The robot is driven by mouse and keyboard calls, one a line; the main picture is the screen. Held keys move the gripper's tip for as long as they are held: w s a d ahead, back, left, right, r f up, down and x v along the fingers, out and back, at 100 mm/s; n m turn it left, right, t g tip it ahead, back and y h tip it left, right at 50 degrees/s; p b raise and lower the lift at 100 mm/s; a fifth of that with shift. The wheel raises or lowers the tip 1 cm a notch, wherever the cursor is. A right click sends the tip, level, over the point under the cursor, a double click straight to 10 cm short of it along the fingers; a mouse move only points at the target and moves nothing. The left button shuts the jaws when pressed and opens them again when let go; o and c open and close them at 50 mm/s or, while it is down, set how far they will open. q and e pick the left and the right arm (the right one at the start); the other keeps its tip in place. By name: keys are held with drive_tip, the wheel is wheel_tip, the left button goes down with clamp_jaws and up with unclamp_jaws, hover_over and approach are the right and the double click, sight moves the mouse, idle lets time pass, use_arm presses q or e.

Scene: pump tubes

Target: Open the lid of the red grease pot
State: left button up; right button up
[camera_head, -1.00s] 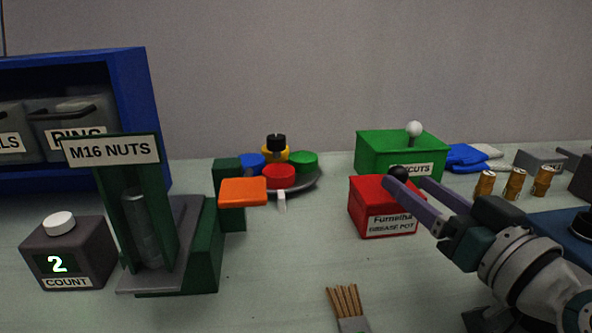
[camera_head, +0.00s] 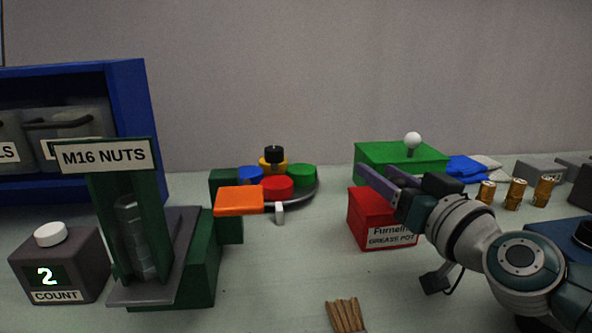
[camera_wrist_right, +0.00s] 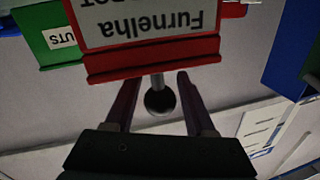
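The red grease pot (camera_head: 368,230) stands on the table right of centre in the head view, with its white label facing me. In the right wrist view the pot (camera_wrist_right: 225,22) appears upside down, its red lid (camera_wrist_right: 150,62) resting on the body. A dark round knob (camera_wrist_right: 160,100) on a grey stem stands out from the lid. My right gripper (camera_head: 378,176) is over the pot. In the wrist view its fingers (camera_wrist_right: 158,95) are apart, one on each side of the knob, with gaps showing. In the head view the gripper hides the knob. My left gripper is not in view.
A green box (camera_head: 385,153) with a white ball knob stands behind the pot. Brass cylinders (camera_head: 516,194) and blue gloves (camera_head: 467,168) are to the right. A dark tray with coloured jars (camera_head: 277,187) and the M16 nuts dispenser (camera_head: 107,156) are left.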

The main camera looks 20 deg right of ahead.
clamp_jaws()
idle(1.1)
